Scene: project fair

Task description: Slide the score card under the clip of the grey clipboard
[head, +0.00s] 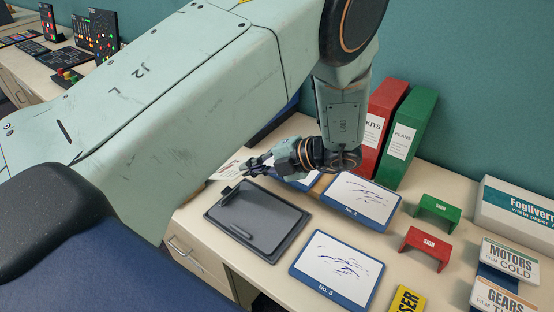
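The grey clipboard (278,214) lies on the white table, with its dark clip (230,190) at the upper-left edge and a dark pen-like bar near its lower edge. A white card with print (228,171), probably the score card, is just beyond the clip; part of it is hidden behind my arm and fingers. My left gripper (249,168) comes down from above, its dark fingertips at the card's right edge, close to the clip. The fingers are small here, and I cannot tell whether they grip the card. My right gripper is not in view.
Blue-framed boards (337,269) and (361,200) lie right of the clipboard, another partly behind my gripper. Red (378,125) and green (411,135) binders stand behind. Small green (438,208) and red (426,243) stands and boxes (516,214) are at right.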

